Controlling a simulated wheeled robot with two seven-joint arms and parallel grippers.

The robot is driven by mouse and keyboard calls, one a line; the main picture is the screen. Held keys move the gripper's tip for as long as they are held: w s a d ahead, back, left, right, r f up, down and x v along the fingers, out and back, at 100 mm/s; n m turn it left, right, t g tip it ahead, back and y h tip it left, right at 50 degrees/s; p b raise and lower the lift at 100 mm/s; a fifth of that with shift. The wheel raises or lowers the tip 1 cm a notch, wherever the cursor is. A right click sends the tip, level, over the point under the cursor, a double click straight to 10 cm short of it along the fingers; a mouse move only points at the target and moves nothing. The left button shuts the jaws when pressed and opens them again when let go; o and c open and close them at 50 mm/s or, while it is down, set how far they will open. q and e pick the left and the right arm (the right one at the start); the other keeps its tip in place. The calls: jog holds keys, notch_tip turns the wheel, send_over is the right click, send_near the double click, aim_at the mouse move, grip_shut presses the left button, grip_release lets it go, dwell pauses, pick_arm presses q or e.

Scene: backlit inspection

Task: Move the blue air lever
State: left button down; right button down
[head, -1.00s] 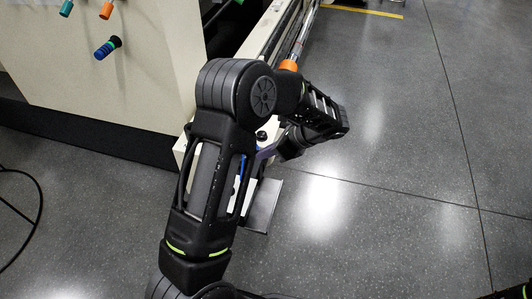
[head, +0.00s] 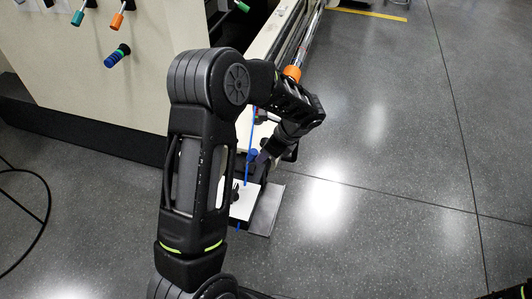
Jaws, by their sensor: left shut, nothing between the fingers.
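A small blue part (head: 253,155), which looks like the blue air lever, shows beside a thin blue tube (head: 247,172) above a white block at the end of the machine rail. My left arm reaches over from the bottom and bends down there. My left gripper (head: 264,160) is at its end, close to the right side of the blue part. It is shut and seems empty; its fingertips are small and dark, and I cannot tell whether they touch the blue part. My forearm hides some of the block. My right gripper is out of view.
The cream machine panel (head: 60,80) at upper left carries a blue-and-black knob (head: 117,56) and orange and green handles. Open floor is at right.

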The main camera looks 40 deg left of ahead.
pick_arm(q)
jog(key=s+a+r+t+h+p, duration=0.1)
jog(key=s+a+t+h+p, duration=0.1)
jog(key=a+h+p, duration=0.3)
jog(key=shift+s+a+r+h+p, duration=0.45)
jog(key=shift+a+p, duration=1.4)
jog(key=shift+p, duration=1.7)
